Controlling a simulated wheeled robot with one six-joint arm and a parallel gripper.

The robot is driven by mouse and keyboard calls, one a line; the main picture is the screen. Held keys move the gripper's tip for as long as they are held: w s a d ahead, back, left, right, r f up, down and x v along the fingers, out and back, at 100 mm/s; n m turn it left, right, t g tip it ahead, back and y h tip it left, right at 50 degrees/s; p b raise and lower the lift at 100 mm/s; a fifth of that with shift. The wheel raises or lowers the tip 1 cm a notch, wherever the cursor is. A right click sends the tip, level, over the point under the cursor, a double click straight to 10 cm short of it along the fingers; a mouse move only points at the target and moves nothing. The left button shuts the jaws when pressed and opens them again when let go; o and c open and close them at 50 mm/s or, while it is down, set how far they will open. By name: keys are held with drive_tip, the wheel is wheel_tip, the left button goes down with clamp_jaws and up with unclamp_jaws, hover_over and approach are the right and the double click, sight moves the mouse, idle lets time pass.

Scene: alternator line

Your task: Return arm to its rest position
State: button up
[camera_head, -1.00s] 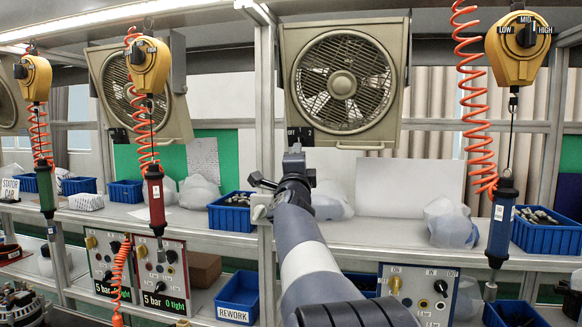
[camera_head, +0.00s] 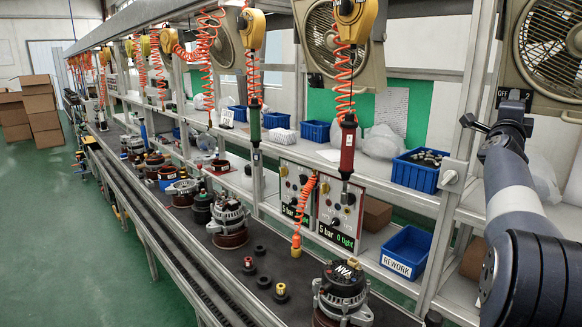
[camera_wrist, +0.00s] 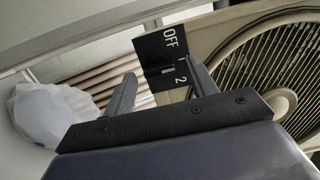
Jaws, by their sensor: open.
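My arm stretches up at the right of the head view, with my gripper (camera_head: 495,122) at its end, raised in front of the shelving and to the left of a large fan. In the wrist view my gripper (camera_wrist: 160,90) shows two grey fingers spread apart with nothing between them. Behind the fingers are the fan's dark OFF/2 switch plate (camera_wrist: 164,58) and the fan grille (camera_wrist: 285,60). I cannot tell the exact gap between the fingers and the fan.
A conveyor line (camera_head: 180,240) with alternators (camera_head: 342,290) runs along the left. A blue REWORK bin (camera_head: 405,254) and a blue parts bin (camera_head: 418,170) sit on shelves. A red screwdriver (camera_head: 348,150) hangs from a coiled hose.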

idle(0.5)
drive_tip(key=s+a+f+n+g+p, duration=0.1)
drive_tip(key=s+a+f+n+p, duration=0.1)
drive_tip(key=s+a+n+p, duration=0.2)
drive_tip(key=s+a+n, duration=0.2)
drive_tip(key=s+a, duration=0.1)
drive_tip(key=shift+s+n, duration=0.3)
idle(2.4)
drive_tip(key=shift+a+f, duration=0.1)
